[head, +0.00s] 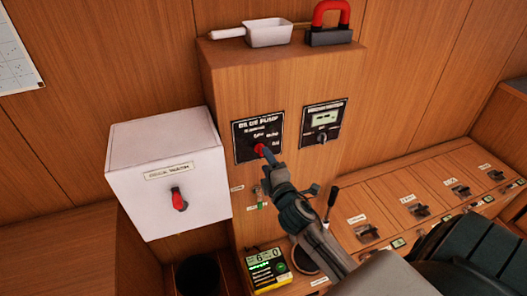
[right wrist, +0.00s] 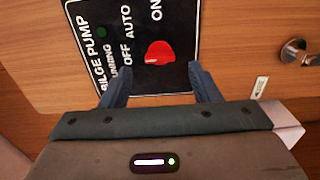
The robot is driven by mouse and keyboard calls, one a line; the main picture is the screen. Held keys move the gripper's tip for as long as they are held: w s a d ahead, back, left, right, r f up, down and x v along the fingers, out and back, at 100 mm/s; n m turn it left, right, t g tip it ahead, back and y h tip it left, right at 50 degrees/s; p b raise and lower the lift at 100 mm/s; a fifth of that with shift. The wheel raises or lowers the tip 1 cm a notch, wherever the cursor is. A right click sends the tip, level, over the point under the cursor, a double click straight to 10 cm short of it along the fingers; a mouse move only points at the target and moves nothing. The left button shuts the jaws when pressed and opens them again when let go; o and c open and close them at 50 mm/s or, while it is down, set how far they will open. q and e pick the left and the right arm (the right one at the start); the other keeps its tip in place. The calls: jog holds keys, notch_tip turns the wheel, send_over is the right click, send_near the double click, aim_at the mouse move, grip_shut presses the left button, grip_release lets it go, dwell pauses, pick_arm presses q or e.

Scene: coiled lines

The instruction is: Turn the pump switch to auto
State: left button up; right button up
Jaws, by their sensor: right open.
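The black bilge pump panel (head: 243,143) is on the front of the wooden cabinet. In the right wrist view the panel (right wrist: 184,75) shows sideways lettering: OFF, AUTO and ON around the red pump switch (right wrist: 160,52). The switch also shows in the head view (head: 260,150). I cannot tell for sure which label it points at. My right gripper (head: 266,161) is close in front of the switch. In the right wrist view its jaws (right wrist: 160,67) are open and empty, one finger to each side below the switch. My left gripper is not in view.
A white box (head: 165,145) with a red handle (head: 178,200) stands out at the left. A second panel (head: 322,122) is right of the pump panel. A scoop (head: 268,33) and red-handled object (head: 330,22) sit on top. A yellow-black meter (head: 265,268) is below.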

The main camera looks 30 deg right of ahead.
jog(key=x, duration=0.3)
jog(key=shift+w+d+p, duration=0.1)
jog(key=shift+w+p, duration=0.2)
jog(key=shift+p, duration=0.1)
jog(key=c, duration=1)
